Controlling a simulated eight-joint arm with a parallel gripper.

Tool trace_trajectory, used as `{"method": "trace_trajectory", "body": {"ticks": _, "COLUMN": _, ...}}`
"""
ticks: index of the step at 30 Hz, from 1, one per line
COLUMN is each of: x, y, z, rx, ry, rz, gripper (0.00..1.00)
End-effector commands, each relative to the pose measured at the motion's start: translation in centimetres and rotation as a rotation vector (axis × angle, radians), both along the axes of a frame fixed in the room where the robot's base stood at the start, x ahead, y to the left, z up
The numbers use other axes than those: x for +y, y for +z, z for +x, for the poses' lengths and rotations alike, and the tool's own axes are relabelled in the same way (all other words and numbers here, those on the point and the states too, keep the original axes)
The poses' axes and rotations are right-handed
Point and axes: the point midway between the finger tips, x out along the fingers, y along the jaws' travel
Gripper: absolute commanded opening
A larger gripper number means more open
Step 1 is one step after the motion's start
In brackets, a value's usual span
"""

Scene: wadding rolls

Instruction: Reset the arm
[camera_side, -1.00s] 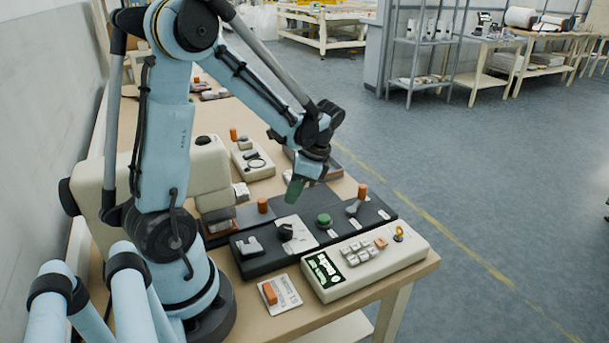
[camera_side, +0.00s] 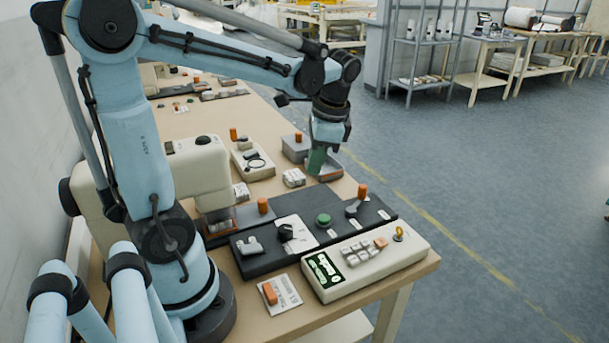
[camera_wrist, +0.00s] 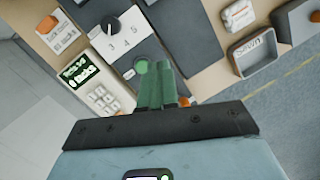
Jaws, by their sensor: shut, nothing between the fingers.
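My gripper (camera_side: 317,160) is in the side view, raised over the far right part of the table, with its green fingers pointing down. In the wrist view the two green fingers (camera_wrist: 158,84) are together with nothing between them. Below it lies the dark control panel (camera_side: 268,258) with a black knob (camera_side: 286,231), a green button (camera_side: 324,220) and an orange-topped lever (camera_side: 361,192). The knob and its numbered dial (camera_wrist: 124,38) also show in the wrist view. The fingers partly cover the green button in the wrist view.
A cream keypad box with a green display (camera_side: 365,262) stands at the table's front edge. A grey tray (camera_wrist: 254,54) and a white packet (camera_side: 294,177) lie near the gripper. A cream machine (camera_side: 195,170) stands beside my arm. The floor (camera_side: 500,190) to the right is clear.

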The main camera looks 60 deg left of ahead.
Motion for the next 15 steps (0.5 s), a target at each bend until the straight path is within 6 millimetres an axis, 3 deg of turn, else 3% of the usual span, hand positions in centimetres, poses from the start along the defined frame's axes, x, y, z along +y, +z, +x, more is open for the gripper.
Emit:
{"method": "trace_trajectory", "body": {"ticks": 9, "x": -6.6, "y": -0.1, "z": -0.6, "rx": -0.458, "ry": 0.157, "rz": -0.078, "gripper": 0.0}}
{"method": "trace_trajectory", "body": {"ticks": 15, "x": -9.8, "y": -0.3, "z": -0.9, "rx": -0.676, "ry": 0.267, "rz": -0.195, "gripper": 0.0}}
